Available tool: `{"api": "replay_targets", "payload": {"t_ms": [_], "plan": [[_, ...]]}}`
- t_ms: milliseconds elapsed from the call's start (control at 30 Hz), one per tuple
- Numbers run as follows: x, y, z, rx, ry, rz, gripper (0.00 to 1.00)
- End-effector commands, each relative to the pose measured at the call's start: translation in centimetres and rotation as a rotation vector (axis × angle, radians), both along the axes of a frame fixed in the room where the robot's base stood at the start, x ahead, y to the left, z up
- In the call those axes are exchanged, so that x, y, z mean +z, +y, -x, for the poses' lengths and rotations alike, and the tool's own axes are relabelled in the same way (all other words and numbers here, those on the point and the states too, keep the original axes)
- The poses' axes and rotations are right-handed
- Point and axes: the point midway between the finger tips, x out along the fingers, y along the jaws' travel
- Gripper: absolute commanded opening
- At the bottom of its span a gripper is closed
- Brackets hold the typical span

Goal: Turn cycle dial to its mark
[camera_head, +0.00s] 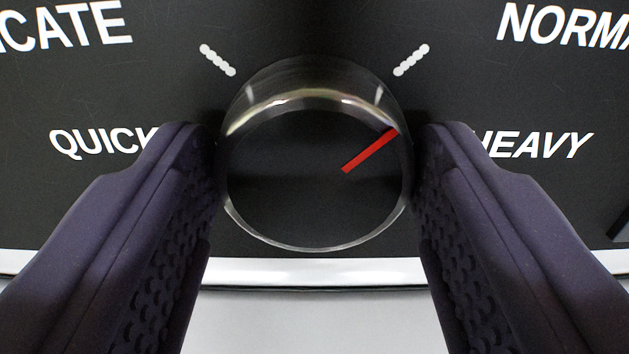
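The cycle dial (300,195) is a round black knob with a shiny clear rim, in the middle of the camera_head view. Its red pointer line (370,151) points to the upper right, between the HEAVY (535,145) and NORMAL (575,26) labels, below the upper right tick. My gripper (315,150) has one dark purple finger on each side of the dial. Both inner pads meet the dial's sides with no clear gap. The fingers cover parts of the QUICK (95,142) and HEAVY lettering.
White dotted ticks stand at the upper left (217,60) and upper right (411,59) of the dial. The black panel (315,25) ends below in a white edge (315,271). The DELICATE label (65,26) is cut off at upper left.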

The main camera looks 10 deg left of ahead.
Motion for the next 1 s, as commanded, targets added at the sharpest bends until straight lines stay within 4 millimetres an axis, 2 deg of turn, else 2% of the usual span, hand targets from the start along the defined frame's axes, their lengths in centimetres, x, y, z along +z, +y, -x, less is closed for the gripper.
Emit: {"api": "replay_targets", "payload": {"t_ms": [267, 467, 1000], "plan": [[-0.01, -0.02, 0.01, -0.009, 0.004, -0.019, 0.29], [-0.02, -0.09, 0.01, -0.043, 0.019, -0.095, 0.29], [-0.15, -0.26, -0.01, -0.237, 0.103, -0.524, 0.29]]}}
